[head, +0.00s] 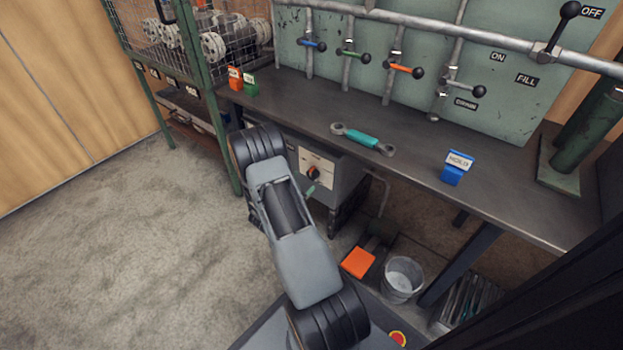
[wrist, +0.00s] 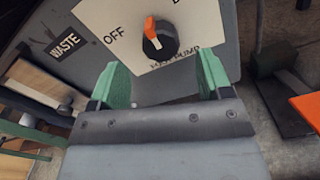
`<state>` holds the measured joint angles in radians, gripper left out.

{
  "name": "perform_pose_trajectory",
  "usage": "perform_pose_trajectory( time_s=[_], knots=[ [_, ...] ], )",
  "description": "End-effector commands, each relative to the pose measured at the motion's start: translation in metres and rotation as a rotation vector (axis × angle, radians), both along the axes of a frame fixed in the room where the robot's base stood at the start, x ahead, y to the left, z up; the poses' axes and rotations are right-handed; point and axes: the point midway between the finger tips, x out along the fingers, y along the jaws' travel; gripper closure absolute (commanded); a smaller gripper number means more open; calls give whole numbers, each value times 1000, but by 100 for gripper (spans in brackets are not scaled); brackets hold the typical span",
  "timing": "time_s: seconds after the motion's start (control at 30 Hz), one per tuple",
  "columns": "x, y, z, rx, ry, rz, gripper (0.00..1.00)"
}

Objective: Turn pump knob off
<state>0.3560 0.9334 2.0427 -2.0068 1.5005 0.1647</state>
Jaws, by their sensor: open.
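The pump knob (wrist: 165,40) is black and round with an orange pointer. It sits on a white plate (wrist: 195,20) lettered OFF at left, with a cut-off word at upper right and PUMP below. In the wrist view the pointer is directed up and slightly left, between OFF and the cut-off word. My gripper (wrist: 162,80) is open, its green fingers apart below the knob in the picture and holding nothing. In the head view the knob (head: 313,173) shows small on the grey box under the bench; my arm hides much of the box and gripper.
A WASTE label (wrist: 65,48) is left of the plate. The bench (head: 300,115) overhangs the box and carries a green wrench (head: 362,139) and a blue HOLD tag (head: 457,168). An orange pedal (head: 357,263) and a bucket (head: 402,278) stand on the floor at right.

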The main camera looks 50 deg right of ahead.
Motion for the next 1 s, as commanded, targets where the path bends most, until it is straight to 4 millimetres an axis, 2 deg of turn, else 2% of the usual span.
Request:
perform_pose_trajectory(
  time_s=[0.1,0.3,0.5,0.8,1.0],
  knots=[
    [1,-21,-2,-1,-2,-3,28],
    [4,-43,-2,0,-1,-2,28],
    [4,-53,0,0,0,-1,28],
    [5,-54,0,0,0,0,28],
    [5,-54,0,0,0,0,46]
  ],
)
